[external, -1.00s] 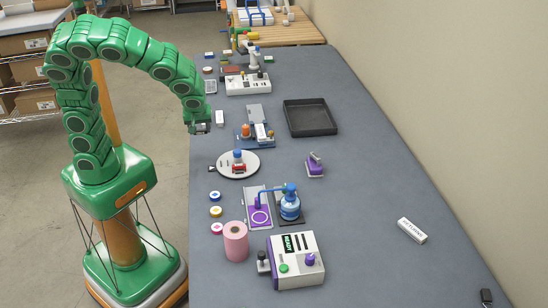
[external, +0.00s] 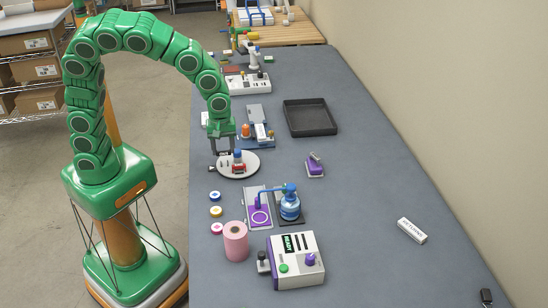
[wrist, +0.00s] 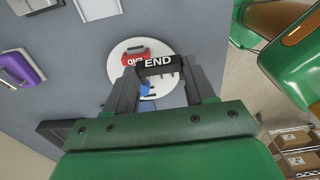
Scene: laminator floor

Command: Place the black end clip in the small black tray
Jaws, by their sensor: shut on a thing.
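My gripper (wrist: 160,72) is shut on the black end clip (wrist: 160,66), a small dark block with white END lettering between the fingertips in the wrist view. In the external view my gripper (external: 222,150) points down at the left rim of a round white plate (external: 247,169). The clip is too small to make out clearly there. The black tray (external: 311,129) is a shallow, empty square tray farther back and to the right of my gripper. A corner of it shows at lower left in the wrist view (wrist: 58,131).
A red clip (wrist: 133,54) with END lettering and a blue-topped piece stand on the white plate. A blue and grey fixture (external: 255,140) lies between gripper and tray. A purple device (external: 315,166) stands right of the plate. The table's right side is largely clear.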

